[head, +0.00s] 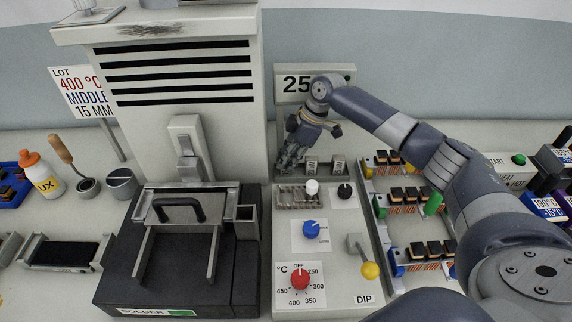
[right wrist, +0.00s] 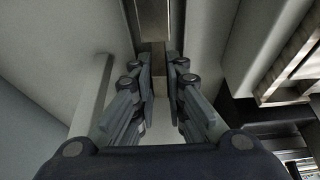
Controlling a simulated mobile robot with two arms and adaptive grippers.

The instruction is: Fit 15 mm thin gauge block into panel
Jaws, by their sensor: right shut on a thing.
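My right gripper (head: 287,163) reaches down at the back of the control panel (head: 340,225), below the display sign reading 25. In the right wrist view its fingers (right wrist: 159,75) are closed on a narrow brownish-grey block (right wrist: 158,58), probably the thin gauge block. The block's far end meets a darker metal strip or slot (right wrist: 152,20); I cannot tell whether it is inserted. In the head view the held block is hidden by the fingers. Two small labelled blocks (head: 311,166) stand just right of the gripper. My left gripper is not in view.
The panel carries white, black, blue and red knobs and a yellow-tipped lever (head: 370,270). A tall grey machine (head: 180,100) stands left of the gripper, behind a black solder unit (head: 180,290). Racks of components (head: 430,250) lie right, under my right arm.

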